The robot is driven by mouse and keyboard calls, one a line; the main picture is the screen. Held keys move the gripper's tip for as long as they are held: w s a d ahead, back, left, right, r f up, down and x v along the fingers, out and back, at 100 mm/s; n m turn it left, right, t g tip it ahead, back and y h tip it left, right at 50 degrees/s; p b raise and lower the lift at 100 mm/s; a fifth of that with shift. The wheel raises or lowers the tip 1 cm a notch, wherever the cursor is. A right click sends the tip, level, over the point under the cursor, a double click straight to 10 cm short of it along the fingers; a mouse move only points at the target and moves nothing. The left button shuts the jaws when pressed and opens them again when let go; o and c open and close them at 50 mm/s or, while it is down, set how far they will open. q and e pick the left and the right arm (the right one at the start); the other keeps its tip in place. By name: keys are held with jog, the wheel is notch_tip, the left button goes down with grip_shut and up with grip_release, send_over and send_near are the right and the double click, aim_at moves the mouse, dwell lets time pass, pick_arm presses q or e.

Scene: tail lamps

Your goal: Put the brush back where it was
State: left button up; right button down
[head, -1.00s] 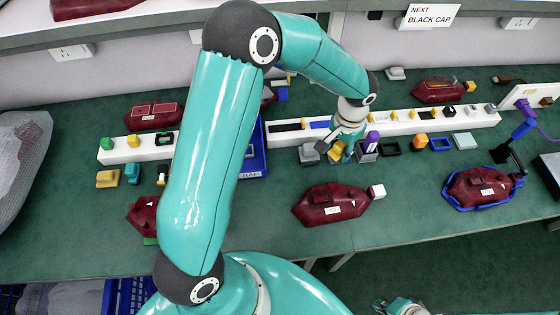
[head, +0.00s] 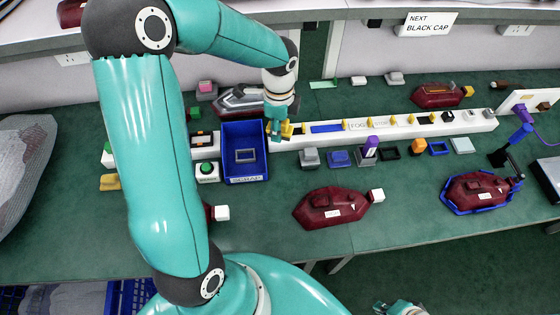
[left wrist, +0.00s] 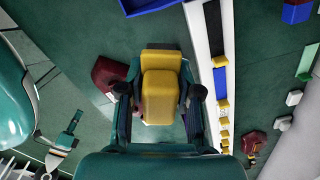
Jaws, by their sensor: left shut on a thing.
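My left gripper (head: 277,129) is shut on a yellow block-like piece (left wrist: 160,92), which I take to be the brush. In the left wrist view it sits between both fingers; its underside is hidden. In the head view its yellow end (head: 287,130) shows beside the fingers, at the left part of the long white rail (head: 400,132), just right of the blue scrap bin (head: 231,180). I cannot tell whether it touches the rail. My right gripper (left wrist: 63,141) shows small at the left of the left wrist view; its fingers are unclear.
Grey (head: 310,157), blue (head: 340,158) and purple (head: 371,146) pieces stand in front of the rail. A dark red lamp (head: 330,208) lies in front, another (head: 480,190) in a blue cradle at right. Green table is free between them.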

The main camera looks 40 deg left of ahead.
pick_arm(q)
send_over(279, 166)
notch_tip(279, 166, down, 12)
jog(key=shift+r, duration=0.25)
jog(key=shift+f, duration=2.35)
jog(key=o, duration=0.7)
jog(key=shift+f+b, duration=0.1)
jog(key=shift+b, duration=0.2)
jog(key=shift+c, duration=0.2)
jog(key=o, duration=0.4)
jog(key=shift+o, duration=0.2)
jog(key=shift+r, duration=0.2)
